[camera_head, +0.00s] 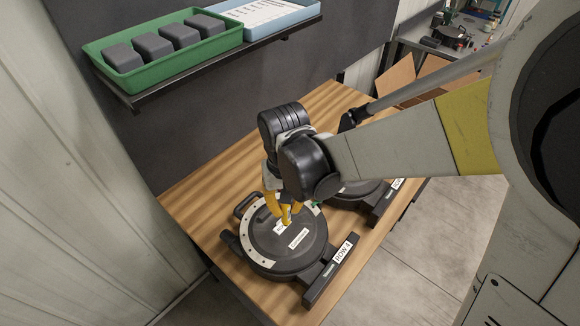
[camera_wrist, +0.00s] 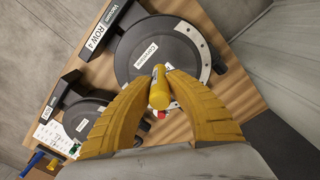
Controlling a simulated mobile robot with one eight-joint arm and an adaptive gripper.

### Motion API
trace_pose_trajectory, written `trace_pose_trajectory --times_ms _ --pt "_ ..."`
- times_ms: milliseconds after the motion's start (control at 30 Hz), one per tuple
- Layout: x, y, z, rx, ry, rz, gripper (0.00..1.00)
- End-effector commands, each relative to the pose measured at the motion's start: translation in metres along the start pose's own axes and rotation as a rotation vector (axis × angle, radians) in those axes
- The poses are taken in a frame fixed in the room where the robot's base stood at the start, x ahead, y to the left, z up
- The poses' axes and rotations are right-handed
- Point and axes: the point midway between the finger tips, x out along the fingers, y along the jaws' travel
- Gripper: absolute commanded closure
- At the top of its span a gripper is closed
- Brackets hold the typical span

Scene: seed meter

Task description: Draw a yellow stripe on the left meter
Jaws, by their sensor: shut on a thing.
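The left meter (camera_head: 268,238) is a round black unit with white labels, a pale dotted rim strip and a black bar marked ROW 4. It fills the upper middle of the wrist view (camera_wrist: 135,65). My gripper (camera_head: 280,208), with yellow ribbed fingers, is above this meter's lid. In the wrist view my gripper (camera_wrist: 158,100) is shut on a yellow marker (camera_wrist: 158,92), seen nearly end-on over the lid's edge. Whether its tip touches the lid cannot be told. The fingers hide much of it in the head view.
A second black meter (camera_wrist: 85,118) sits beside the first on the wooden table (camera_head: 190,195), partly behind my arm. A blue marker (camera_wrist: 34,159) lies beyond it. A shelf above holds a green tray (camera_head: 165,74) of grey blocks and a blue tray (camera_head: 290,20).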

Motion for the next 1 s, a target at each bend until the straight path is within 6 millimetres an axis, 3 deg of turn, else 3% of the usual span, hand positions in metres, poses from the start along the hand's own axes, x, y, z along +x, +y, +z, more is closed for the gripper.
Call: trace_pose_trajectory --times_ms 267,700,1000 --pt "0.012 -0.001 0.000 -0.002 0.000 0.000 1.00" --pt "0.059 -0.001 0.000 -0.002 0.000 0.000 1.00" --pt "0.062 -0.001 0.000 -0.002 0.000 0.000 1.00"
